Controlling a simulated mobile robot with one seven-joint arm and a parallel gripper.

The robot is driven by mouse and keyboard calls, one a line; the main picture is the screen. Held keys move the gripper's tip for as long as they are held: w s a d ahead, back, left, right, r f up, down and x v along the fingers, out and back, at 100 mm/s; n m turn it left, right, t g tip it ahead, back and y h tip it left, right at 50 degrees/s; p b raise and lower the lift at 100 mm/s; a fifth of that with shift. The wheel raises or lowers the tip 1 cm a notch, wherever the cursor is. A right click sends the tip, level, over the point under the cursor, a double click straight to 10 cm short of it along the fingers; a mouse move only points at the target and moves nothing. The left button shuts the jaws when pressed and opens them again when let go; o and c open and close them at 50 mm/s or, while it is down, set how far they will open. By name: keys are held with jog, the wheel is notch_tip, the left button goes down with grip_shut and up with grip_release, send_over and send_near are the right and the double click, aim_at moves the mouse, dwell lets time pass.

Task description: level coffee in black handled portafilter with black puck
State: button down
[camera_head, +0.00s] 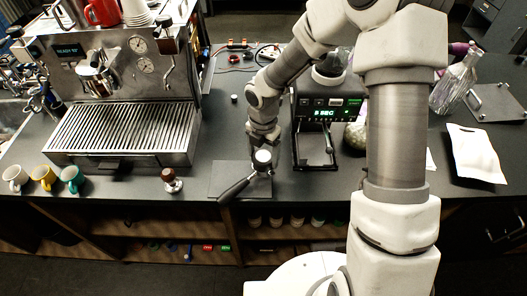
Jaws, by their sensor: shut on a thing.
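The black-handled portafilter (236,191) rests at the dark mat (228,178) near the counter's front edge. Its handle points to the lower left and its round head is at the upper right. A pale round disc (263,156) shows at the head; I cannot tell whether it is the basket or the top of a puck. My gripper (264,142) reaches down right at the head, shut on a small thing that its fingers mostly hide. The coffee surface cannot be seen. A small dark round piece (234,98), puck-like, stands on the counter behind.
A tamper (172,181) stands left of the mat. The espresso machine (120,90) is at the left, with several cups (43,177) before it. A white bag (476,155) lies far right.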

jog(key=shift+r, duration=0.1)
jog(key=shift+n+p, duration=1.25)
jog(key=shift+n, duration=0.15)
jog(key=shift+n+p, duration=1.1)
jog(key=shift+n, duration=0.2)
